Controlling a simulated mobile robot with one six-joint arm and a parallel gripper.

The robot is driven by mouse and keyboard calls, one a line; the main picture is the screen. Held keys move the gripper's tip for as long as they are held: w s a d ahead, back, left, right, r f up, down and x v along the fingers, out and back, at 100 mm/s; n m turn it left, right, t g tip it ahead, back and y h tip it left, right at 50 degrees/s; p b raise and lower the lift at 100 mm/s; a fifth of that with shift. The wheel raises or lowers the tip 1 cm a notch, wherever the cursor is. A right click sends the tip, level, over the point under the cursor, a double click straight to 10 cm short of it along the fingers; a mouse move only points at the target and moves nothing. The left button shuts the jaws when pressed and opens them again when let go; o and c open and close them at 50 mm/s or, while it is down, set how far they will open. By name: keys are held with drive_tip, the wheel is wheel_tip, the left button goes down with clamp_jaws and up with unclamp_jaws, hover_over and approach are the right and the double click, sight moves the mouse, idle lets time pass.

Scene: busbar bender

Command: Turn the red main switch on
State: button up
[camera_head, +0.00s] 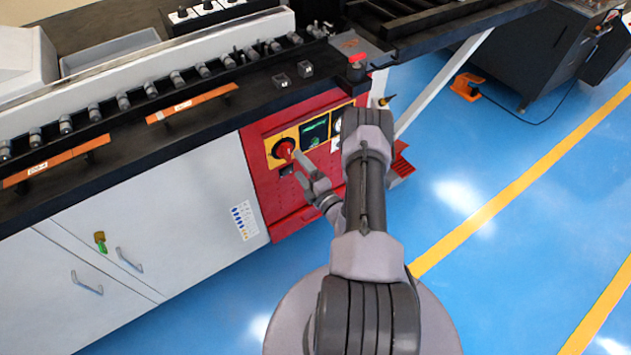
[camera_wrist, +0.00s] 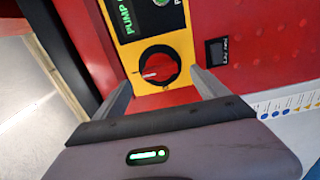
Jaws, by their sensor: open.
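The red main switch (camera_head: 284,149) is a round red knob on a yellow plate on the red front panel of the machine. In the wrist view the red knob (camera_wrist: 159,69) sits on a black ring, with a white mark on its left part. My gripper (camera_head: 304,165) is in front of the panel, close to the knob. In the wrist view my gripper (camera_wrist: 160,80) is open, with one finger to the left and one to the right of the knob. Whether the fingers touch the knob cannot be told.
A green-lit display (camera_head: 314,132) is right of the knob on the same panel. A small black counter (camera_wrist: 217,52) is beside the yellow plate. A white cabinet (camera_head: 170,215) stands left of the panel. The blue floor (camera_head: 480,190) at the right is mostly clear.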

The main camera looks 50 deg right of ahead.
drive_tip(key=p+v, duration=0.2)
drive_tip(key=v, duration=1)
drive_tip(key=shift+a+r, duration=0.1)
